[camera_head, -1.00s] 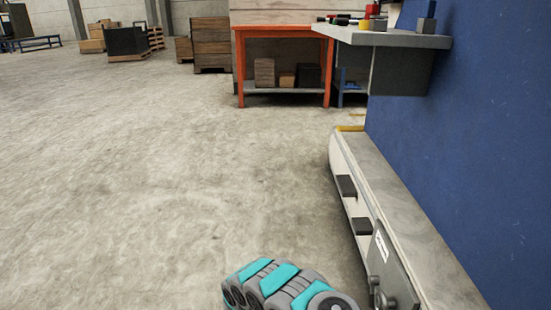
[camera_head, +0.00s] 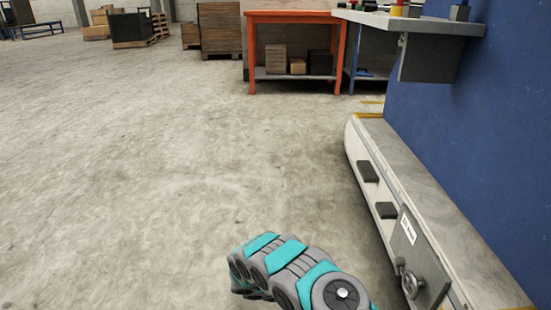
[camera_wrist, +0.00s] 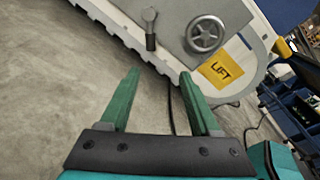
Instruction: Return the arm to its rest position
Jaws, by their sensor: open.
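My arm (camera_head: 290,270), grey with teal covers, shows bent at the bottom of the head view, over the concrete floor and left of a long low white unit (camera_head: 376,170). The head view does not show the gripper. In the wrist view my gripper (camera_wrist: 158,92) is open, with two green fingers apart and nothing between them. I cannot tell whether the gripper touches anything, but a gap of floor shows between the fingers.
A blue wall (camera_head: 470,140) rises behind the low unit at the right, with a grey shelf (camera_head: 420,22) jutting from it. An orange table (camera_head: 252,55) stands at the back. Blue bins (camera_wrist: 290,120) show at the wrist view's right. Open floor (camera_head: 150,180) lies to the left.

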